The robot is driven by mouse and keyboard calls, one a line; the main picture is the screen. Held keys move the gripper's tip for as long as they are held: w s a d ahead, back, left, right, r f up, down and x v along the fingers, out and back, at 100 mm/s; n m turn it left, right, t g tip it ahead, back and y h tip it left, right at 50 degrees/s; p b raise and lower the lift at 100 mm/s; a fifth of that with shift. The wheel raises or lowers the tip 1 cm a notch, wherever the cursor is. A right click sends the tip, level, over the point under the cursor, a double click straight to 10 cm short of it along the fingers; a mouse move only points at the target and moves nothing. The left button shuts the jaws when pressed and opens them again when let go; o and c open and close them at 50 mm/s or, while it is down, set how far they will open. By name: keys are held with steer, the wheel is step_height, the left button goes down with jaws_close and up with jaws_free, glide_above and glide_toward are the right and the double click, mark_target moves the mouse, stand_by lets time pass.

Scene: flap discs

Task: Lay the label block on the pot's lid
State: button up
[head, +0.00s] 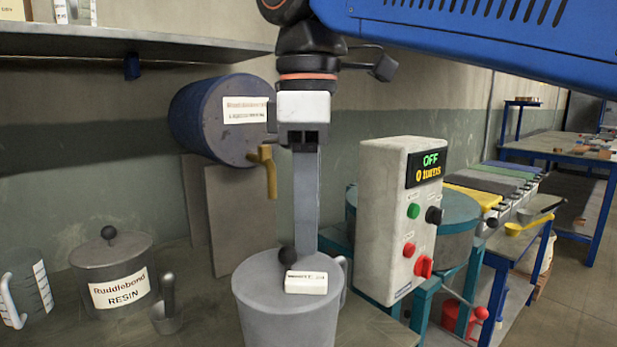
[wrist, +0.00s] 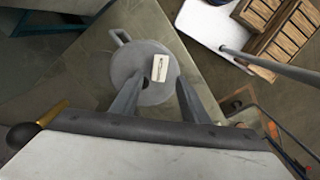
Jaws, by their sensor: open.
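The label block (head: 306,282) is small and white with dark print on it. It lies on the lid of the grey pot (head: 270,315), beside the lid's black knob (head: 287,256). In the wrist view the block (wrist: 160,68) shows on the round grey lid (wrist: 125,68), with the pot's handle at the upper left. My gripper (head: 306,248) points down above the lid, its fingers apart and empty. In the wrist view the fingers stand on either side of the block, and I see no contact with it. The exact height of the fingertips above the lid is hard to tell.
A lidded resin pot (head: 112,272), a metal scoop (head: 167,312) and a clear jug (head: 28,290) stand at left. A blue drum (head: 215,115) with a tap is behind. A control box (head: 400,215) reading OFF stands close right of the pot.

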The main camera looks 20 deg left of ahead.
step_height(320, 180, up, 5)
steer(key=shift+r, duration=0.2)
stand_by(0.3)
steer(key=w+d+f+m+t, duration=0.1)
steer(key=w+d+f+m, duration=0.3)
steer(key=d, duration=0.4)
steer(key=w+d+f+m+y, duration=0.1)
steer(key=w+d+f+m, duration=0.3)
steer(key=d, duration=0.4)
steer(key=w+d+f+m+t, duration=0.1)
steer(key=w+d+f+m, duration=0.15)
steer(key=d+f, duration=0.45)
steer(key=s+d+f+m+t, duration=0.1)
steer(key=s+d+f+m, duration=0.1)
steer(key=d+f, duration=0.5)
steer(key=s+d+f+m+t, duration=0.1)
steer(key=s+d+f+m, duration=0.2)
steer(key=d+f+m, duration=0.2)
steer(key=s+d+f+m+h, duration=0.1)
steer(key=d+f+m, duration=0.3)
steer(key=d+f, duration=0.6)
step_height(320, 180, down, 2)
steer(key=shift+s+d+t, duration=0.35)
steer(key=shift+s+t, duration=0.05)
steer(key=shift+s, duration=0.3)
